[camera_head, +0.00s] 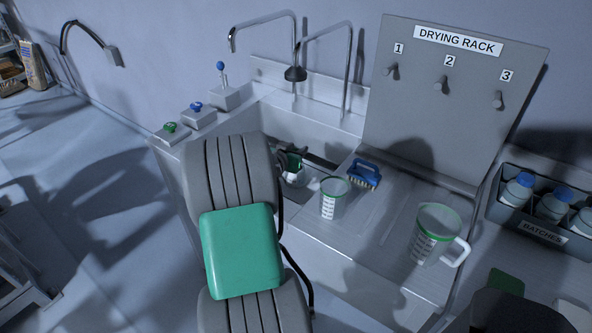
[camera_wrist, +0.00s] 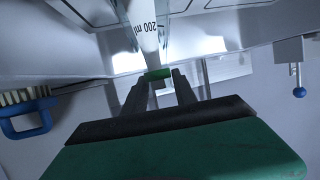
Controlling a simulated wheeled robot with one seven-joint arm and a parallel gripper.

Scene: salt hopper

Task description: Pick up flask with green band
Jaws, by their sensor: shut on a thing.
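In the wrist view, my gripper (camera_wrist: 160,90) is shut on the flask with green band (camera_wrist: 146,38). Its two dark fingers are on either side of the green band. The flask's clear body with "200 ml" print extends away from the fingers, past the top of the picture. In the head view, my arm hides most of the gripper. A small white and dark green shape (camera_head: 295,172) shows beside the arm over the sink; I cannot tell there which part is flask.
The drying rack (camera_head: 440,125) has three bare pegs. Two taps (camera_head: 292,70) arch over the sink. A batches crate (camera_head: 515,222) holds blue-capped bottles.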

